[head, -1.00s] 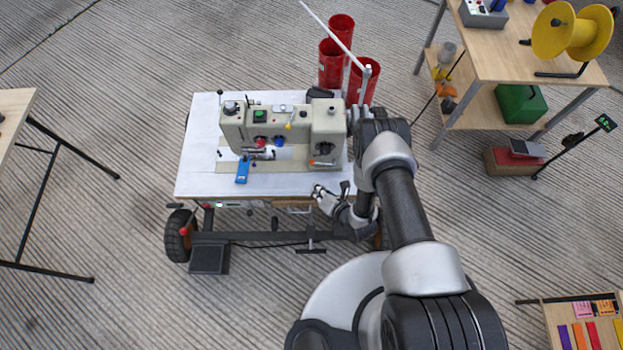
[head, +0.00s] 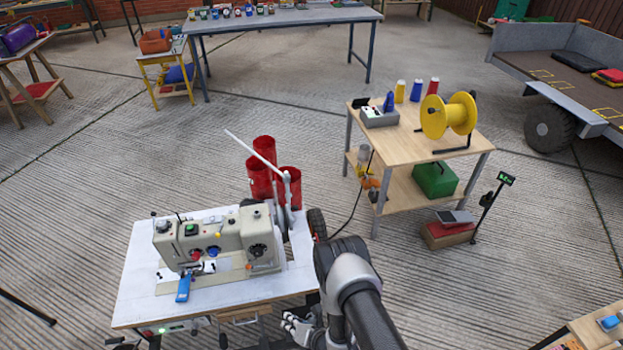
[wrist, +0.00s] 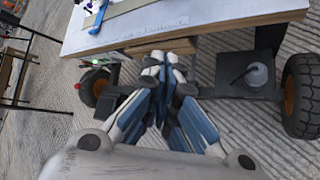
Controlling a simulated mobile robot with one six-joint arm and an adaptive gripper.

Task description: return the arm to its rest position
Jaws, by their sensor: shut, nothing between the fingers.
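My gripper (head: 300,326) is at the bottom of the head view, just in front of the sewing table's front edge. In the wrist view my gripper (wrist: 166,62) has its fingertips together with nothing between them. It is below the level of the white table top (wrist: 190,12), close to a wooden drawer front (wrist: 160,46). In the head view my arm reaches up from the bottom edge and bends down toward the gripper. Part of the wrist is hidden by the forearm and the frame edge.
The sewing table (head: 135,290) carries a sewing machine (head: 225,238) and a blue tool (head: 184,287). Red cylinders (head: 262,182) stand behind it. A wooden cart (head: 410,145) with a yellow spool (head: 448,115) is at right. Concrete floor lies open between them.

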